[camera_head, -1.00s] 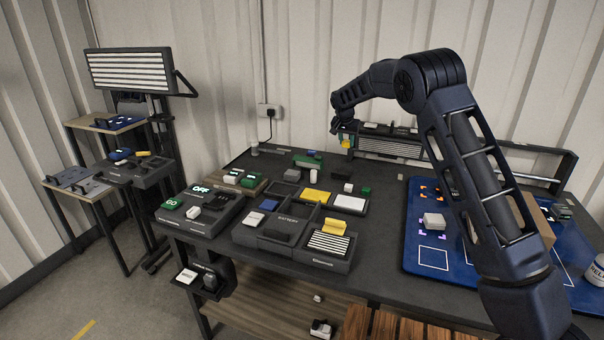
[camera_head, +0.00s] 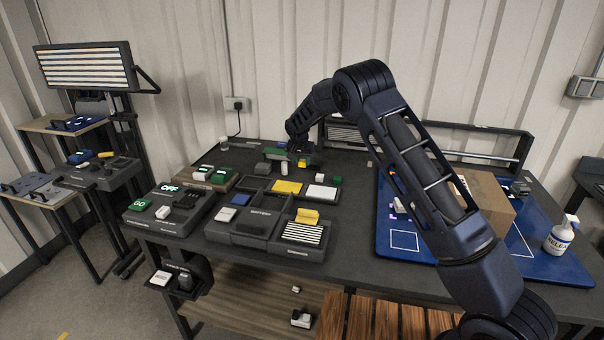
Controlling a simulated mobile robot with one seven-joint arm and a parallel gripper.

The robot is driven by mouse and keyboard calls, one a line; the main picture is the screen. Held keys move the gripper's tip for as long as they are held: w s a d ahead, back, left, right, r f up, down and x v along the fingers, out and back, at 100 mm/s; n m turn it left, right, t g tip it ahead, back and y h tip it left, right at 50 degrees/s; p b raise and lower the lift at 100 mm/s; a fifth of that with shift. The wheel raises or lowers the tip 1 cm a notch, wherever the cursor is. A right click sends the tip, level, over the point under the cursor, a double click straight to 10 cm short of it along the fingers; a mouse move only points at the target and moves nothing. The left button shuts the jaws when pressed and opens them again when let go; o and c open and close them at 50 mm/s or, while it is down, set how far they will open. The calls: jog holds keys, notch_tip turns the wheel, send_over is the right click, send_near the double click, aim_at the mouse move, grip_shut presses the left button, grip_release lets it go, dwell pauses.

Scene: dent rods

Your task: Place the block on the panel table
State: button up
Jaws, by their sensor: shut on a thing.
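My gripper (camera_head: 298,151) is low over the back middle of the dark workbench (camera_head: 345,232), pointing down. It is shut on a small block (camera_head: 303,163) whose yellow face shows just below the fingers. The fingers are small and dark, and hide much of the block. I cannot tell whether the block touches the bench top. A striped panel (camera_head: 84,66) stands on a separate stand at the left; which surface is the panel table is unclear.
Left of centre are dark trays (camera_head: 250,238) with a yellow pad (camera_head: 287,187) and several small blocks. A blue mat (camera_head: 560,262) at right carries a cardboard box (camera_head: 490,205) and a spray bottle (camera_head: 560,236). My arm crosses above the mat. Bare bench lies between trays and mat.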

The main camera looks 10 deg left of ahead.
aim_at(303, 177)
jog(key=shift+f, duration=3.15)
jog(key=shift+f, duration=0.1)
jog(key=o, duration=1)
jog(key=shift+c, duration=0.2)
jog(key=v, duration=1.2)
